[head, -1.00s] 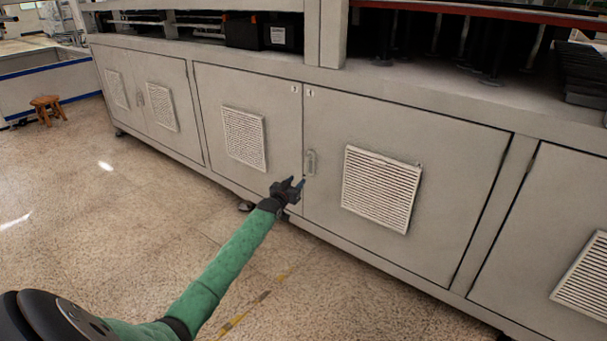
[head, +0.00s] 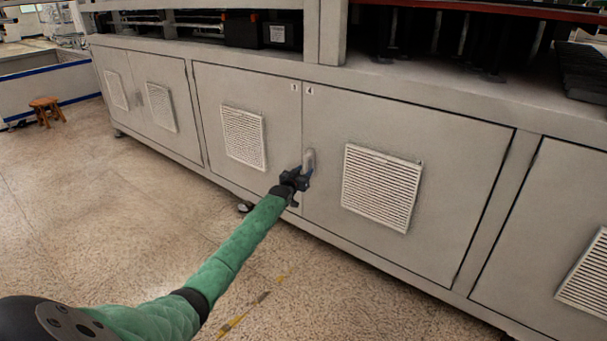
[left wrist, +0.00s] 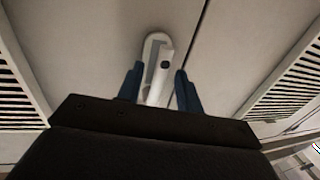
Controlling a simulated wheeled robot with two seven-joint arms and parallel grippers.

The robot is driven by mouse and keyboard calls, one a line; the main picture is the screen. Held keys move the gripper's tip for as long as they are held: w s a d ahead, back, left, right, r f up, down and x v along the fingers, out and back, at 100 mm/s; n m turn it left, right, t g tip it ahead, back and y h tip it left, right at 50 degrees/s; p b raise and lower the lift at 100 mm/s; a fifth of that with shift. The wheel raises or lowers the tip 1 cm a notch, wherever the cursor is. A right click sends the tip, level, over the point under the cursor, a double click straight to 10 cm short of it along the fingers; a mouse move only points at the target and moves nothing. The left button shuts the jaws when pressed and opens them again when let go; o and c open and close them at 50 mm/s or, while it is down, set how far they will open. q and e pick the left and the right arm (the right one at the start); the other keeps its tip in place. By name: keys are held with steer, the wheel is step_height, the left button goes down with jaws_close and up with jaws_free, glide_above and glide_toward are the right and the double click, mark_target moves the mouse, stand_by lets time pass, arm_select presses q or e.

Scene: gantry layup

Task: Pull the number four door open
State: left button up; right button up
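The number four door (head: 440,147) is a grey cabinet panel with a white louvred vent (head: 381,188) and a small "4" label at its top left corner. It looks closed, flush with the cabinet. Its pale handle (head: 309,158) is at the door's left edge. My left gripper (head: 303,174) is at the handle in the head view. In the left wrist view the handle (left wrist: 157,68) lies between the two dark blue fingers of the gripper (left wrist: 160,88), with visible gaps on both sides. The gripper is open. My right gripper is not in view.
The number three door (head: 280,112) adjoins on the left, with its own vent. Another vented panel (head: 550,225) stands to the right. The floor (head: 130,215) in front is clear. A wooden stool (head: 46,109) stands far left.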

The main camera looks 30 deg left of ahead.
arm_select(q)
jaws_close()
steer(key=shift+d, duration=0.1)
